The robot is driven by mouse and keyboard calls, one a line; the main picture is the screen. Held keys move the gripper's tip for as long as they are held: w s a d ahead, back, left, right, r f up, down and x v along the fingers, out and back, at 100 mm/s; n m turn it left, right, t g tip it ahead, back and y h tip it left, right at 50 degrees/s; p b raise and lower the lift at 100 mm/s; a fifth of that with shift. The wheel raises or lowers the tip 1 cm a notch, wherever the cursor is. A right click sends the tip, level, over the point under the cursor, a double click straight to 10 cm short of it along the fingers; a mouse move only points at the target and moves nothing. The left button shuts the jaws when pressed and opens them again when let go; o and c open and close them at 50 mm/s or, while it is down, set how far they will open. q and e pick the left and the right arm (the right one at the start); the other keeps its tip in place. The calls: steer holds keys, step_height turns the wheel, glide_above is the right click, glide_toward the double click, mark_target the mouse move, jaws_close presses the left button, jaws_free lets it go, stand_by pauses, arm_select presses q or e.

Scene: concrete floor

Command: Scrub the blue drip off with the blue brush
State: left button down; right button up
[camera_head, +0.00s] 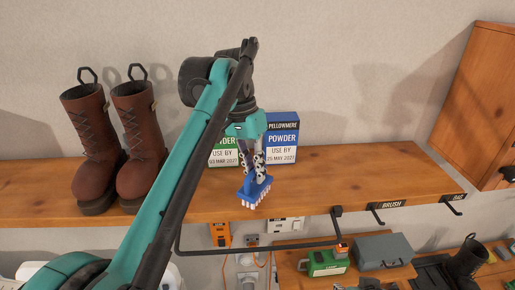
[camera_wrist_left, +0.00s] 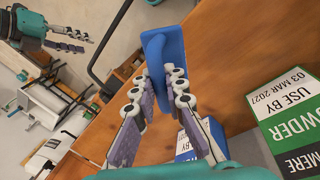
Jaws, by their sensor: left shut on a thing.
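The blue brush (camera_head: 255,190) has white bristles that point down. My left gripper (camera_head: 259,168) is shut on its handle and holds it at the front of the wooden shelf (camera_head: 345,168). I cannot tell whether the bristles touch the wood. In the left wrist view the brush (camera_wrist_left: 166,50) is between the fingertips (camera_wrist_left: 160,88). My right gripper (camera_wrist_left: 88,44) shows small at the upper left of that view, its fingers apart and empty. I see no blue drip; the brush or arm may hide it.
Brown boots (camera_head: 92,145) stand left on the shelf. A green powder box (camera_head: 222,153) and a blue one (camera_head: 283,140) stand behind the brush. Hooks (camera_head: 377,212) hang at the front edge. A grey case (camera_head: 383,250) lies below. The shelf right of the boxes is clear.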

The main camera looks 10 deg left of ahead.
arm_select(q)
steer(key=shift+w+a+r+p, duration=0.1)
steer(key=shift+w+r+p, duration=0.2)
steer(key=shift+r, duration=0.25)
steer(key=shift+r+p, duration=0.35)
steer(key=r+p, duration=0.1)
steer(key=s+r, duration=0.1)
steer(key=shift+s+r+p, duration=0.1)
steer(key=shift+r+p, duration=0.2)
steer(key=shift+p, duration=0.1)
steer(key=shift+r, duration=0.2)
steer(key=shift+w, duration=0.4)
steer(key=shift+s, duration=0.25)
